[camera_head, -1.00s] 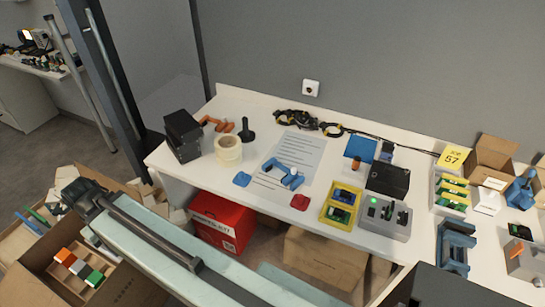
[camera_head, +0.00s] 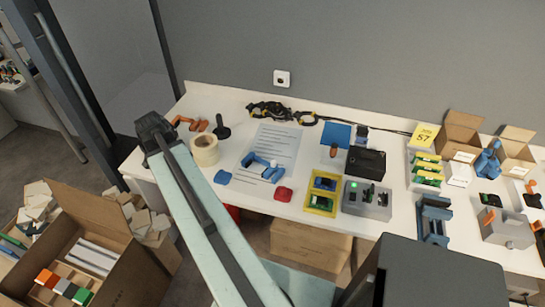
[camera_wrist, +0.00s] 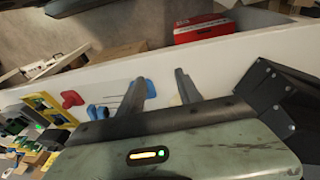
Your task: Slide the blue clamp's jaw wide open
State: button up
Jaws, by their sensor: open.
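In the wrist view, part of a blue thing that looks like the clamp (camera_wrist: 97,112) shows left of my fingers, partly hidden by my wrist. In the head view, my arm's dark end is over the table's left end, and I cannot make out the fingers there.
A tape roll (camera_head: 205,150) stands behind to the left. A yellow tray (camera_head: 323,194) and a grey switch box (camera_head: 367,199) stand to the right. Open cartons (camera_head: 85,240) fill the floor at left.

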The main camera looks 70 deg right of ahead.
jog(key=s+d+r+m+g, duration=0.2)
jog(key=s+d+m, duration=0.5)
jog(key=s+d, duration=0.6)
jog(key=m, duration=0.5)
send_near(274, 161)
jog(key=b+x, duration=0.6)
jog(key=x, duration=0.2)
jog(key=shift+f+b, duration=0.35)
jog(key=shift+f, duration=0.05)
jog(key=shift+r, duration=0.15)
grip_shut()
